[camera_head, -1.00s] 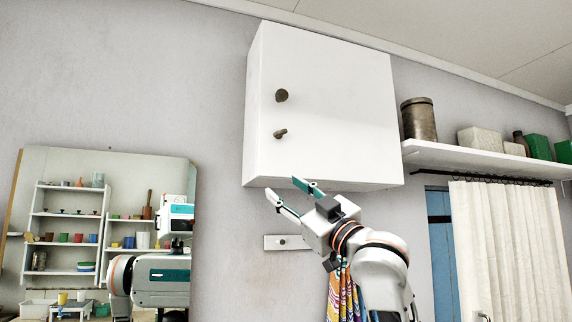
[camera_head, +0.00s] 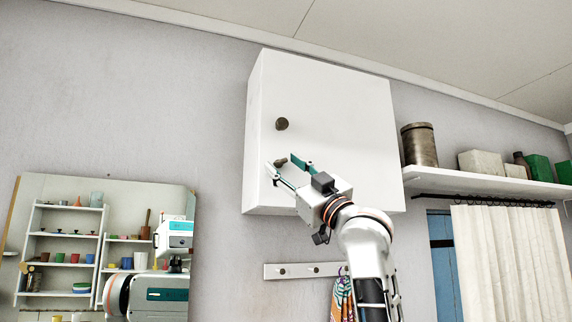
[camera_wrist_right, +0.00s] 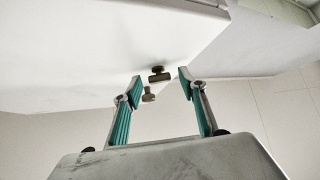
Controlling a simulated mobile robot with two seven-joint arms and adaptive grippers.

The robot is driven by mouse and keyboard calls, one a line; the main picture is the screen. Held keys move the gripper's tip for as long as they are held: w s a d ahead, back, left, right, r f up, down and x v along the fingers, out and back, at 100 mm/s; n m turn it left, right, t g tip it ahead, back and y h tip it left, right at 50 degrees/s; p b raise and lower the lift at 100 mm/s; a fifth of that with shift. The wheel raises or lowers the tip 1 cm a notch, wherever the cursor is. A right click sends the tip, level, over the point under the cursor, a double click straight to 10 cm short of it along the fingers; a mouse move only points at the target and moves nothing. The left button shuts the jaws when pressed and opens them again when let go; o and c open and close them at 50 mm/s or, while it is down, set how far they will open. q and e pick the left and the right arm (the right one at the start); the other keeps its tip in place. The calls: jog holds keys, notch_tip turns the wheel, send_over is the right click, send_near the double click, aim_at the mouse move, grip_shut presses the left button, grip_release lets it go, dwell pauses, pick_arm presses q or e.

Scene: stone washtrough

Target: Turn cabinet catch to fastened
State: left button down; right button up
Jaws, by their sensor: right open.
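The white wall cabinet (camera_head: 335,120) has a closed-looking door with a round dark knob (camera_head: 282,124). Below the knob is the small brown catch (camera_head: 279,163), partly covered by my fingers in the head view. The wrist view shows a gap on both sides, so I see no contact. My left gripper is not directly in view.
A mirror (camera_head: 75,200) at left reflects shelves and part of me. A shelf (camera_head: 480,183) with a metal canister (camera_head: 419,146) and boxes is at right, above a white curtain (camera_head: 510,260).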

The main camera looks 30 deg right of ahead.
pick_arm(q)
jog(key=shift+d, duration=0.1)
pick_arm(e)
jog(key=c, duration=1.1)
pick_arm(q)
jog(key=shift+r, duration=0.1)
pick_arm(e)
jog(key=shift+h, duration=0.3)
